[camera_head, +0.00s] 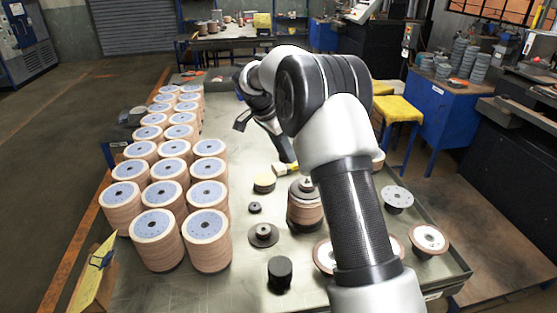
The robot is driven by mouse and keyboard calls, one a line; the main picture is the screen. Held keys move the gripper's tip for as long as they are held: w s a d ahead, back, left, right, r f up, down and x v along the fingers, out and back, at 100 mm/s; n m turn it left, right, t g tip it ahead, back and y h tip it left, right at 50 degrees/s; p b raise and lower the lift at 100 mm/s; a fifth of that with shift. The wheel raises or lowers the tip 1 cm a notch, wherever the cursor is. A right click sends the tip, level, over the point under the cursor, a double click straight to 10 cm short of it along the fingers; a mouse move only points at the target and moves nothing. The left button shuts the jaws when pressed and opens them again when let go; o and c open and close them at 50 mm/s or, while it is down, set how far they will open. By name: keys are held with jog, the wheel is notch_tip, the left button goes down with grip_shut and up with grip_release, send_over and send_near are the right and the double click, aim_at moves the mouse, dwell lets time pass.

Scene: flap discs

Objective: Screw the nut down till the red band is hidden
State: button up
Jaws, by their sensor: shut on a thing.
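A stack of brown flap discs (303,212) stands upright on the table in the middle of the head view. A dark grey round piece (299,191) lies on top of it, with a short pale post (307,182) rising from its centre. I cannot make out the nut or a red band on the post at this size. My gripper (287,158) points down behind and left of this stack, apart from it in the picture. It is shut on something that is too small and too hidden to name. My forearm covers the area just right of the stack.
Rows of tall disc stacks (153,225) with blue-grey tops fill the table's left side. A black cylinder (280,273), a flanged dark piece (263,235) and a small black ring (255,208) lie near the front. Loose discs (428,238) lie right. Bare table (235,290) shows at front.

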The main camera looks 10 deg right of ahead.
jog(key=s+d+r, duration=0.4)
jog(key=s+d, duration=0.1)
jog(key=s, duration=0.2)
jog(key=shift+f+b, duration=1.3)
jog(key=shift+f, duration=1.25)
jog(key=shift+f+b, duration=1.15)
jog(key=shift+f, duration=0.05)
jog(key=o, duration=1.1)
